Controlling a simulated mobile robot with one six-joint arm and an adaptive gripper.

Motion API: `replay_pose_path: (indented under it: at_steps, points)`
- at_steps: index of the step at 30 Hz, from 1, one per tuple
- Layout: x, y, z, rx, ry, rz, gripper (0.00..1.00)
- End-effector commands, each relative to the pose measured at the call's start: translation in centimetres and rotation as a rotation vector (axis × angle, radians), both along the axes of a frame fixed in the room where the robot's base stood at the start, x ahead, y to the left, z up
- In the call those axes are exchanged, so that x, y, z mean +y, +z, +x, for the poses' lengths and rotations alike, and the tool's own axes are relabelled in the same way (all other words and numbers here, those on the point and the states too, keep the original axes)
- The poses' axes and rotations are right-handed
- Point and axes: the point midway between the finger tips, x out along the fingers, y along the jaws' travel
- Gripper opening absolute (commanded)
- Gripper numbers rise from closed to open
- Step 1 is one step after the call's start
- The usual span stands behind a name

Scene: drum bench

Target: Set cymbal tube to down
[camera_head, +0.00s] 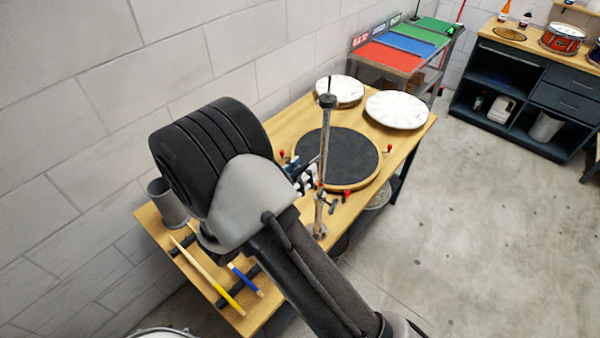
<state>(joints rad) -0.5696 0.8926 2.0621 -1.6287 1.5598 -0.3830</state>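The cymbal tube (324,142) is a thin metal upright with a black top (327,101). It stands roughly upright at the near edge of the wooden bench and rises well above the bench top. A metal fitting (323,201) sits low on it, above its round foot (318,231). My gripper (306,178) shows only in part, past my arm's wrist, at the left side of the tube's lower half. I cannot tell whether it touches the tube, or whether its fingers are open or shut.
A round dark pad (345,152) with red-tipped fittings lies behind the tube. Two white discs, one (397,110) at right, lie farther back. Drumsticks (212,279) and a grey cup (167,205) are at the near left. A brick wall borders the bench; open floor (475,215) is right.

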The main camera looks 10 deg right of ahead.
Motion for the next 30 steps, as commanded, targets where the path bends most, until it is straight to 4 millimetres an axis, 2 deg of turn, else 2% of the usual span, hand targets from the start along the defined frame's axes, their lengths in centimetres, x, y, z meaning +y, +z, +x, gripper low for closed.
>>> replay_pose_path:
  at_steps: [2,14,27,30]
  points:
    - [0.02,0.00,-0.01,0.000,0.000,0.000,0.27]
    - [0.02,0.00,-0.03,0.000,0.000,0.000,0.00]
    - [0.02,0.01,-0.02,-0.001,0.000,-0.001,0.00]
    - [0.03,-0.59,-0.01,0.000,0.000,0.000,0.00]
